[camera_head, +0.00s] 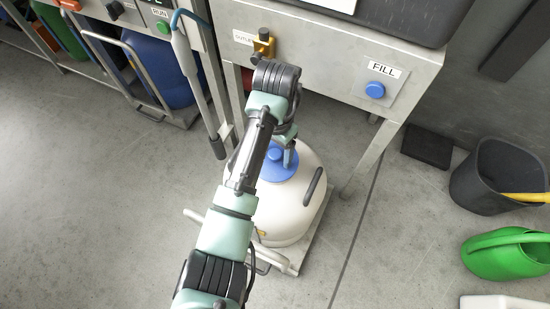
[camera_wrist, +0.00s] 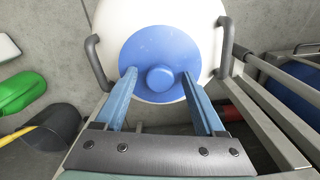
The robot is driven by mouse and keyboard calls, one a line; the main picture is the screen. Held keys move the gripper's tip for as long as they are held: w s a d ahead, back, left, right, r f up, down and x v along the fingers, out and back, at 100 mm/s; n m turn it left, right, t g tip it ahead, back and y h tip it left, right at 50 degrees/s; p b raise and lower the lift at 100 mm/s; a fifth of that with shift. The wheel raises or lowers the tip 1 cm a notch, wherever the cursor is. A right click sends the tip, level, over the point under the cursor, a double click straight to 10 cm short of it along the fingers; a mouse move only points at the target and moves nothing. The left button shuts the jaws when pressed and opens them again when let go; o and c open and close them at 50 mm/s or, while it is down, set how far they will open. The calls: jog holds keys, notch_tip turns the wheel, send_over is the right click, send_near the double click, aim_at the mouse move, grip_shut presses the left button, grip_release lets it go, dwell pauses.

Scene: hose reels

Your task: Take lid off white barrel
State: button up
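The white barrel (camera_head: 296,215) stands on a low wheeled base under the front of the grey metal bench. It also shows in the wrist view (camera_wrist: 208,40). Its round blue lid (camera_head: 283,170) is on top, with a raised knob in the middle (camera_wrist: 160,77). My gripper (camera_wrist: 158,74) is open, with one finger on each side of the knob and a gap visible at each side. The fingertips overlap the lid in the wrist view; I cannot tell whether they touch it. My arm hides part of the lid and barrel in the head view.
A black bucket (camera_head: 495,180) and a green watering can (camera_head: 505,253) stand at right. Blue barrels (camera_head: 160,70) are at upper left. The floor at left is clear.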

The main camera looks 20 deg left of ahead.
grip_shut()
